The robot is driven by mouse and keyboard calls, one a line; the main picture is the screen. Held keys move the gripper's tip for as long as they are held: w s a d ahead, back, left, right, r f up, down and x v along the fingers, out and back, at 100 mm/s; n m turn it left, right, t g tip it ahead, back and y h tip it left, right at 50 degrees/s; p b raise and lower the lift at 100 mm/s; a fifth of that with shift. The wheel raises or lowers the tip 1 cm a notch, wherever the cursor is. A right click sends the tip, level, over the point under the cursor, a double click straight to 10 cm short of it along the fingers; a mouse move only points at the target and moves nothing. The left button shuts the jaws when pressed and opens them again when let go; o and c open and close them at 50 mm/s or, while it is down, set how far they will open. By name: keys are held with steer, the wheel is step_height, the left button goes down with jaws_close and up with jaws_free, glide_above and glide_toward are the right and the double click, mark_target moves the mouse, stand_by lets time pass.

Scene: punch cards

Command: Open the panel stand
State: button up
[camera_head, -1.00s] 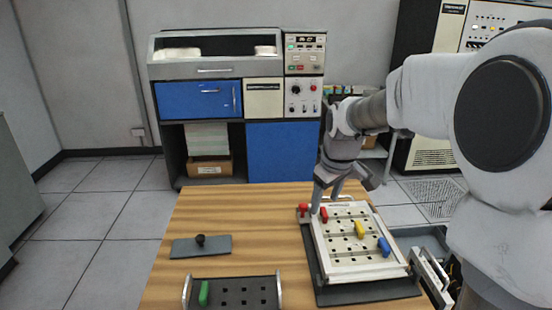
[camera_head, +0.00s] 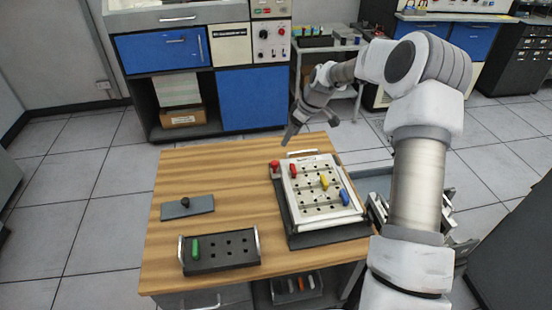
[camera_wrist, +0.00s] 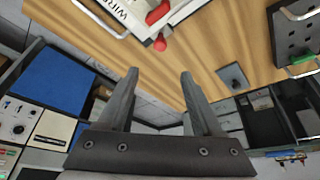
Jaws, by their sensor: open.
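The panel stand (camera_head: 322,237) has a dark base on the right of the wooden table. Its white panel (camera_head: 311,211) lies over the base and carries red, yellow and blue pegs. A red knob (camera_head: 275,165) stands at its far left corner; red parts also show in the wrist view (camera_wrist: 160,43) beside the panel's printed edge (camera_wrist: 112,14).
A dark peg block (camera_head: 225,257) with a green peg sits at the table's front left. A grey plate with a black knob (camera_head: 188,207) lies behind it. Bare wood separates these from the stand. A grey tray (camera_head: 377,186) is right of the table.

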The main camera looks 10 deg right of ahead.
mark_target(275, 163)
steer(key=p+x, duration=0.1)
steer(key=x, duration=1.4)
steer(key=shift+a+f, duration=0.1)
steer(key=shift+f, duration=0.2)
steer(key=shift+c, duration=0.4)
jaws_close()
stand_by(0.3)
